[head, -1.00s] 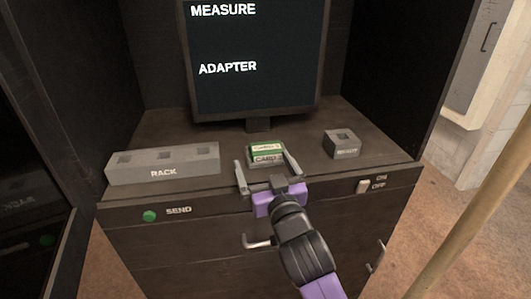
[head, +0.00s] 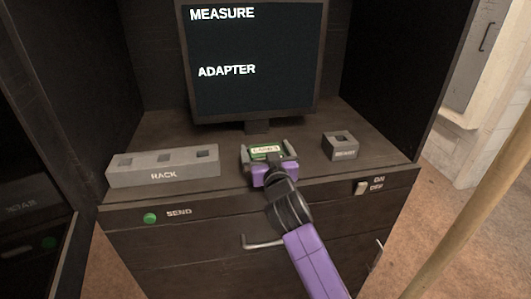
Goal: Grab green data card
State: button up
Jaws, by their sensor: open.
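The green data card (head: 266,150) with a pale label lies on the bench top, in front of the monitor's stand. Its near part is hidden behind my gripper. My purple and grey gripper (head: 265,151) is at the card, its grey fingers apart, one on the card's left side and one on its right. Whether the fingers touch the card cannot be made out.
A grey block marked RACK (head: 163,167) with several square holes stands to the left. A small grey block with a square hole (head: 340,146) stands to the right. The monitor (head: 256,70) is behind. The front panel carries a green SEND button (head: 150,218) and a switch (head: 361,188).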

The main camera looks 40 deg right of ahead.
jog(key=c, duration=1.4)
